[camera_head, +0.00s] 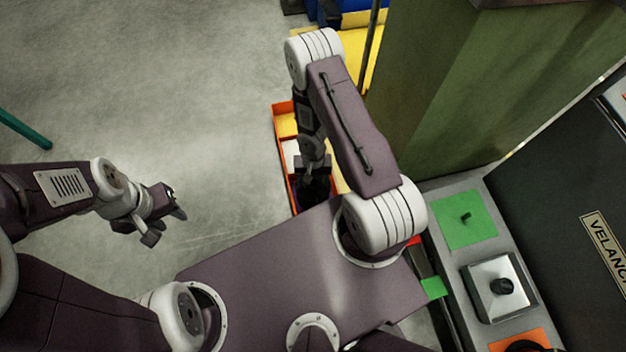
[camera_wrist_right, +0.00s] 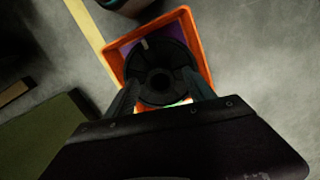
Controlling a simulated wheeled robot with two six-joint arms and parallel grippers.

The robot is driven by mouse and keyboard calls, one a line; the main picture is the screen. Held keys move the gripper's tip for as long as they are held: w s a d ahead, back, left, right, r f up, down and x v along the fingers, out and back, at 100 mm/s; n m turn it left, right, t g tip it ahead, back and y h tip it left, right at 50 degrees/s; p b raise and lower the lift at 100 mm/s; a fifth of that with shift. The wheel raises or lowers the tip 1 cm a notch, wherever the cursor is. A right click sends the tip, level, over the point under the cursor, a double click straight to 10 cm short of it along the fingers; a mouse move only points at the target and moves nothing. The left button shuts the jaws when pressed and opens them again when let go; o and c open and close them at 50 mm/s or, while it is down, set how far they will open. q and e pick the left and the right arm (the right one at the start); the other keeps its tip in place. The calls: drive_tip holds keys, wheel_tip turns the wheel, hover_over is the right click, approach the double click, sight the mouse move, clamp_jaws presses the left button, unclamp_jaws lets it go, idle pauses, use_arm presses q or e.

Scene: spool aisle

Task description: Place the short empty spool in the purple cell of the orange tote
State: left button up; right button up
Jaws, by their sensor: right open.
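The orange tote (camera_head: 283,107) stands on the floor under my right arm, with yellow, white and purple cells showing. In the right wrist view the tote's orange wall (camera_wrist_right: 190,30) frames a black spool (camera_wrist_right: 160,62) with a round hub. Purple floor (camera_wrist_right: 126,47) shows beside the spool, which appears to be in or just over the purple cell. My right gripper (camera_head: 314,186) points down there, open, with a finger on each side of the spool; whether they touch it I cannot tell. My left gripper (camera_head: 165,222) is open and empty above bare floor.
A green pillar (camera_head: 455,85) rises right of the tote. At the lower right, a ledge carries a green pad (camera_head: 465,218), a pale plate with a black knob (camera_head: 500,280) and an orange pad (camera_head: 520,339). Floor to the left is clear, except a teal bar (camera_head: 25,129).

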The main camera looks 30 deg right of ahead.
drive_tip(key=w+d+r+n+t+h+p, duration=0.1)
drive_tip(key=w+r+n+p, duration=0.15)
drive_tip(key=r+p, duration=1.8)
drive_tip(key=s+a+r+n+b, duration=0.1)
drive_tip(key=s+r+b, duration=0.2)
drive_tip(key=r, duration=0.7)
drive_tip(key=s+a+r+n+t+b, duration=0.1)
drive_tip(key=s+a+r+b, duration=0.1)
drive_tip(key=r, duration=0.8)
drive_tip(key=shift+s+a+y+b, duration=0.15)
drive_tip(key=shift+s+y+b, duration=0.25)
drive_tip(key=shift+s+b, duration=0.65)
